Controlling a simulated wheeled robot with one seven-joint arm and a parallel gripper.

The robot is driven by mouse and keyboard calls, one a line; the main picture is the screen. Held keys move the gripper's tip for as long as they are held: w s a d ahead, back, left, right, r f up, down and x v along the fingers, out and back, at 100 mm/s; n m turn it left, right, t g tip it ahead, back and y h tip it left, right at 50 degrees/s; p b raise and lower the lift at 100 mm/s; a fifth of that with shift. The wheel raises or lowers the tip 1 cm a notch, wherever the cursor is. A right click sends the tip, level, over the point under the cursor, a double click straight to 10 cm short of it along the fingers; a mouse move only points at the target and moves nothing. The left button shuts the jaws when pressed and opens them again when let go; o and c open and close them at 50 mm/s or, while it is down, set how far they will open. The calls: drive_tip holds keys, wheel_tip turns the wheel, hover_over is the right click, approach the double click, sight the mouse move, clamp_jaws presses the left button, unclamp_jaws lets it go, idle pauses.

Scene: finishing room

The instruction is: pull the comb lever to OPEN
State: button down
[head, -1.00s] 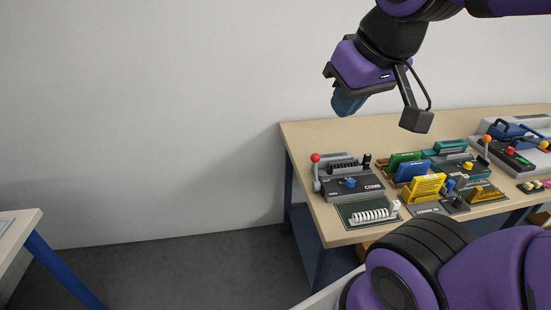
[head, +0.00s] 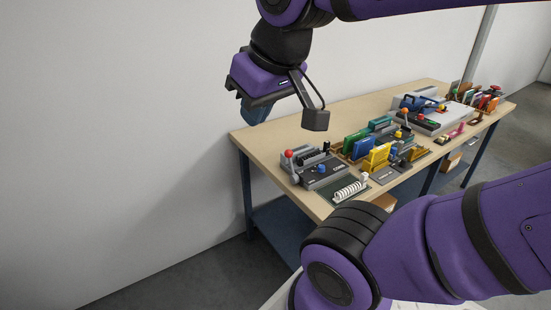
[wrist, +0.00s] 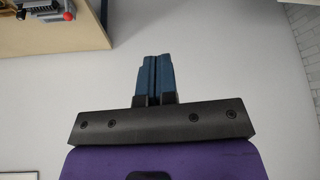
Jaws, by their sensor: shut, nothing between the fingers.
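The comb machine (head: 325,173) is a dark grey box at the near left end of the workbench in the head view. Its lever has a red ball knob (head: 288,153) and stands roughly upright at the box's left side. A blue knob sits on top. My gripper (head: 253,112) is in the air, above and left of the machine, apart from it. In the wrist view my gripper (wrist: 155,60) has its blue fingers shut together with nothing between them. Lettering near the lever is too small to read.
The workbench (head: 268,142) stands along the wall. A white coil (head: 350,191) lies on a mat in front of the machine. Blue and yellow stacks (head: 377,158) and other machines stand to the right. Air around my gripper is clear.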

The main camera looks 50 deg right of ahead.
drive_tip(key=shift+w, duration=0.1)
drive_tip(key=w+d+f+m+g+h, duration=0.15)
drive_tip(key=w+d+g, duration=0.55)
drive_tip(key=w, duration=0.8)
drive_tip(key=w+d+f+g+h, duration=0.3)
drive_tip(key=w+d+f+g, duration=0.1)
drive_tip(key=w+d+f, duration=0.65)
drive_tip(key=w+d+f+g+h, duration=0.3)
drive_tip(key=f+h, duration=0.1)
drive_tip(key=f, duration=0.6)
drive_tip(key=w+d+f+g+h, duration=0.3)
drive_tip(key=w+f, duration=0.1)
drive_tip(key=f, duration=0.7)
drive_tip(key=w+d+f+g+h, duration=0.2)
drive_tip(key=w+d+f+h, duration=0.1)
drive_tip(key=f, duration=0.7)
drive_tip(key=shift+w+d+f+m+g+h, duration=0.15)
drive_tip(key=shift+w+d+m+g+h, duration=0.35)
drive_tip(key=shift+h, duration=0.35)
drive_tip(key=shift+s+d, duration=0.1)
drive_tip(key=shift+s, duration=0.1)
